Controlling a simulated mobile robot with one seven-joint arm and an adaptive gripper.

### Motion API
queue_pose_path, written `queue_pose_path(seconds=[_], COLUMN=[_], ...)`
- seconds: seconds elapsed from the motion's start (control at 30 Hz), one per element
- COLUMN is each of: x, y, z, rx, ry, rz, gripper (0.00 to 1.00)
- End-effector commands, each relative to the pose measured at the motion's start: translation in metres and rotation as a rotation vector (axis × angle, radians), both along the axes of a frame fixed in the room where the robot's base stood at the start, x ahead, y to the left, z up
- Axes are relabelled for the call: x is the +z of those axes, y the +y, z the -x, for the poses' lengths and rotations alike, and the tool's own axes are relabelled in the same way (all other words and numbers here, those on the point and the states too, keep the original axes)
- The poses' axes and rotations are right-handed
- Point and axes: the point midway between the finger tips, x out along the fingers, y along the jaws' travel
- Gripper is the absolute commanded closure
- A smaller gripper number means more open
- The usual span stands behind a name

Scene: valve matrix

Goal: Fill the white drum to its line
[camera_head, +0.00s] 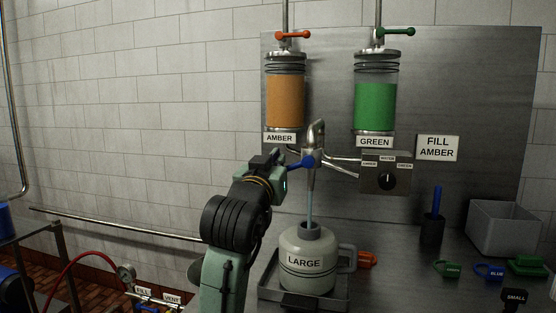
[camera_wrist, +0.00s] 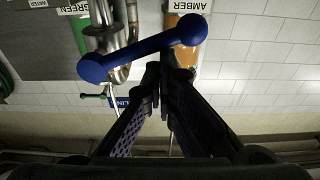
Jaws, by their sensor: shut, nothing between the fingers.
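The white drum (camera_head: 300,245), labelled LARGE, stands upright in a dark tray (camera_head: 345,292) under the metal spout (camera_head: 316,132). A thin pale-blue stream (camera_head: 309,208) runs from the spout into the drum's neck. A faint band rings the drum's lower body; I cannot tell the level inside. The blue lever (camera_head: 303,162) is at the spout and shows large in the wrist view (camera_wrist: 145,48). My gripper (camera_head: 288,160) is at the lever's left end. Its fingertips (camera_wrist: 165,78) are shut and empty beside the lever; I cannot tell whether they touch it.
The amber tank (camera_head: 285,100) and green tank (camera_head: 375,105) hang above. A grey bin (camera_head: 503,230), dark cup (camera_head: 432,230) and coloured tags crowd the right counter.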

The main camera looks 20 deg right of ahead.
Motion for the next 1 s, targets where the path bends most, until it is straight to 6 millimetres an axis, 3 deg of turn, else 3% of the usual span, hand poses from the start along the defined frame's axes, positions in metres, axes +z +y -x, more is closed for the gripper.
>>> queue_pose_path(seconds=[0.33,1.0], x=[-0.019,-0.022], y=[-0.002,-0.004], z=[0.001,0.001], rx=[-0.001,-0.001], ry=[0.004,0.003], rz=[-0.002,-0.002], gripper=[1.0,1.0])
